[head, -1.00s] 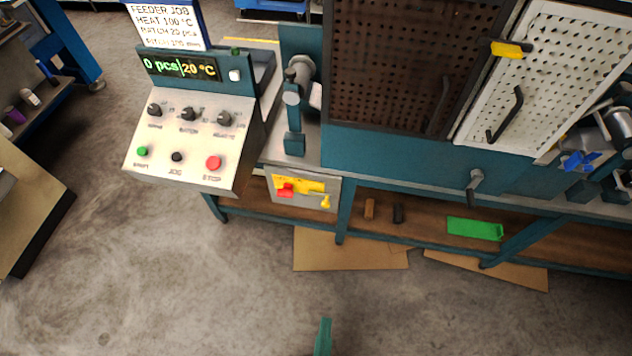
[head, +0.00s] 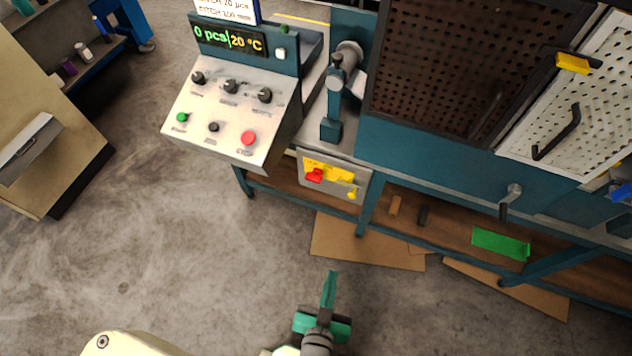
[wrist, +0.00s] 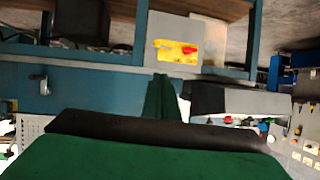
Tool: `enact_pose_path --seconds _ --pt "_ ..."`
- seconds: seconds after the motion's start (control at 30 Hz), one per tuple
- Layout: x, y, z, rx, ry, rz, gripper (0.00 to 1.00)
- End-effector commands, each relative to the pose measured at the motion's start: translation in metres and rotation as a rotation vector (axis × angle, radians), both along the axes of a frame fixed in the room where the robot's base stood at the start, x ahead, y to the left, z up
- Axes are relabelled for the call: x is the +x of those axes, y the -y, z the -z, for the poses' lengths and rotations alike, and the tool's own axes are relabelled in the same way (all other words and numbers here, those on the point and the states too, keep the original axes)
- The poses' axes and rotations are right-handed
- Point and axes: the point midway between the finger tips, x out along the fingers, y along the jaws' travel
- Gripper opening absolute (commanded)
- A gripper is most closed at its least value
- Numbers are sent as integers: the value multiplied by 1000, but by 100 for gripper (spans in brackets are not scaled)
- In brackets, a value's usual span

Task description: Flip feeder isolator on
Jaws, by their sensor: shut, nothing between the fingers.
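The feeder isolator is a red rotary handle (head: 315,175) on a yellow plate (head: 340,173), set in a grey box (head: 308,158) under the bench, below the control console. In the wrist view the red handle (wrist: 189,49) and yellow plate (wrist: 170,52) appear upside down near the top centre. My gripper (head: 329,290) is at the bottom centre of the head view, over the floor and apart from the box. Its green fingers are together and empty; their tip (wrist: 160,85) points toward the box in the wrist view. The handle's exact setting is hard to tell.
The console (head: 230,115) with knobs and buttons overhangs at the upper left of the box. A teal bench leg (head: 368,205) stands just right of it. Cardboard sheets (head: 355,245) lie on the floor below.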

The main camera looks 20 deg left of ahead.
Motion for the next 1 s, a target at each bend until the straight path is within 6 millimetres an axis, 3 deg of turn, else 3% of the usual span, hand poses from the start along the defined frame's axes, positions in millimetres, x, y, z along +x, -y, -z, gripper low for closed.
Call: enact_pose_path --seconds 0.03,0.2,0.43,0.7,0.9,1.0 --pt "19 -8 9 1 -15 -13 0" --pt "69 -30 40 -2 -95 -27 0" --pt "140 -65 61 -17 -194 -16 0" --pt "217 -116 53 -37 -291 36 0" --pt "254 -148 32 -46 -342 87 0" --pt "264 -158 25 -48 -357 105 0"
